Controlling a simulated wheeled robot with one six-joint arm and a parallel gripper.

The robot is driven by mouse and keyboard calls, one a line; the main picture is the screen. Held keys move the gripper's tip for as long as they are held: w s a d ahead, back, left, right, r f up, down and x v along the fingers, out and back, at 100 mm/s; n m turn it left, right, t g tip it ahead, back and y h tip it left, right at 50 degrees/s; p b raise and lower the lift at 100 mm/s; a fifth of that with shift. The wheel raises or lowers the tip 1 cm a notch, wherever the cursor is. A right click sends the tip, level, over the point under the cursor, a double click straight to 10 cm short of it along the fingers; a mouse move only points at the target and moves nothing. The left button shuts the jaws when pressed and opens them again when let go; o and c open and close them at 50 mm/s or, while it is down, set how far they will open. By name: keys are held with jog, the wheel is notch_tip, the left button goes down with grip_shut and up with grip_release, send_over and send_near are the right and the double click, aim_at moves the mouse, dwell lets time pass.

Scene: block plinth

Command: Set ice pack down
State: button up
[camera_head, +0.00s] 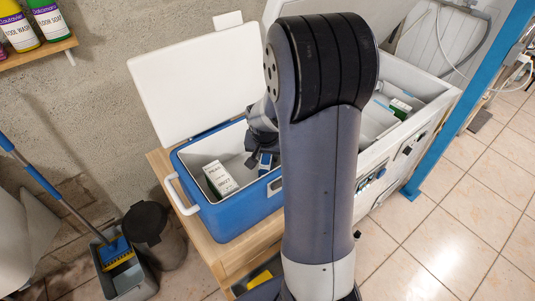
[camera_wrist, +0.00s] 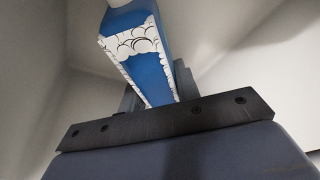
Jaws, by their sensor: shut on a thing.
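A blue ice pack with a white bubbled pattern (camera_wrist: 150,65) is held between the fingers of my gripper (camera_wrist: 155,95) in the wrist view. Pale walls surround it there. In the head view my gripper (camera_head: 262,160) reaches down inside the open blue cooler (camera_head: 232,215), right of its middle. The ice pack shows there only as a small blue patch (camera_head: 265,165). Whether it touches the cooler's floor cannot be told. My arm hides the right part of the cooler.
A white carton (camera_head: 220,178) lies in the cooler's left part. The white lid (camera_head: 197,85) stands open behind. A white chest (camera_head: 425,80) with a green-and-white box (camera_head: 400,107) is at the right. A wooden bench (camera_head: 235,257) bears the cooler. A bin (camera_head: 155,237) stands at left.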

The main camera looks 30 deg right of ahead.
jog(key=shift+f, duration=0.15)
jog(key=o, duration=1.1)
jog(key=v, duration=1.2)
